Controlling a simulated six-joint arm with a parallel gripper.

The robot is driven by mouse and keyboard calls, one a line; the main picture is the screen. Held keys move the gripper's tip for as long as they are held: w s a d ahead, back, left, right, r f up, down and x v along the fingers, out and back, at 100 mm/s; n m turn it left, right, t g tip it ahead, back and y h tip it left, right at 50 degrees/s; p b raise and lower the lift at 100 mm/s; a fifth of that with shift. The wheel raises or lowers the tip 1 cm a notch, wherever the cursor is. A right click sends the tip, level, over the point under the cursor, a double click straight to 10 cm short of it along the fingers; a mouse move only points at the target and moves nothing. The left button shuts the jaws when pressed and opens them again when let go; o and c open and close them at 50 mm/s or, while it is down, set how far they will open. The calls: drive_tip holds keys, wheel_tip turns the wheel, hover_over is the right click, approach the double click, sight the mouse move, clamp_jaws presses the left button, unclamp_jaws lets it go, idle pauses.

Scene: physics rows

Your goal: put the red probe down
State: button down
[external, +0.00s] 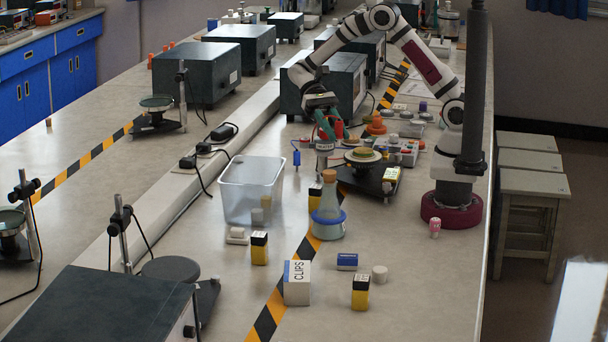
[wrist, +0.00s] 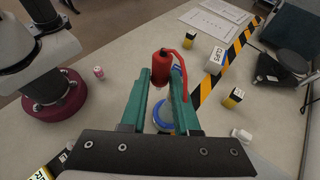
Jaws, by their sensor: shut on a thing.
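The red probe (wrist: 161,68) is between the green fingers of my gripper (wrist: 163,90) in the wrist view, with its red cord curling to the right. My gripper is shut on it. In the external view my gripper (external: 324,130) is above the bench, with the red probe (external: 338,129) partly hidden beside the green fingers. The probe appears held off the bench; its lower end is not clear.
A flask with a blue ring (external: 328,214) stands in front of my gripper. A clear bin (external: 250,190) is to the left, and a balance (external: 363,158) to the right. A CLIPS box (external: 297,283) and several small blocks stand nearer.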

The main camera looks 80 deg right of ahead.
drive_tip(key=s+d+f+n+g+h, duration=0.3)
drive_tip(key=f+n+h, duration=0.3)
drive_tip(key=n+h, duration=1)
drive_tip(key=w+a+r+n+t+h, duration=0.1)
drive_tip(key=w+a+n+t+h, duration=0.5)
drive_tip(key=n+t, duration=0.95)
drive_tip(key=a+n+t+y, duration=0.6)
drive_tip(key=a+n, duration=0.2)
drive_tip(key=n, duration=0.1)
drive_tip(key=s+a+f+n+t+y, duration=0.2)
drive_tip(key=s+a+f+n+y, duration=0.1)
drive_tip(key=a+f+n+y, duration=0.15)
drive_tip(key=shift+n+y, duration=0.8)
drive_tip(key=shift+y, duration=0.05)
drive_tip(key=f, duration=0.3)
drive_tip(key=s+a+f, duration=0.1)
drive_tip(key=f, duration=0.6)
drive_tip(key=shift+s+a+f, duration=0.2)
drive_tip(key=shift+a+f, duration=0.05)
drive_tip(key=shift+a, duration=0.05)
drive_tip(key=shift+f, duration=0.25)
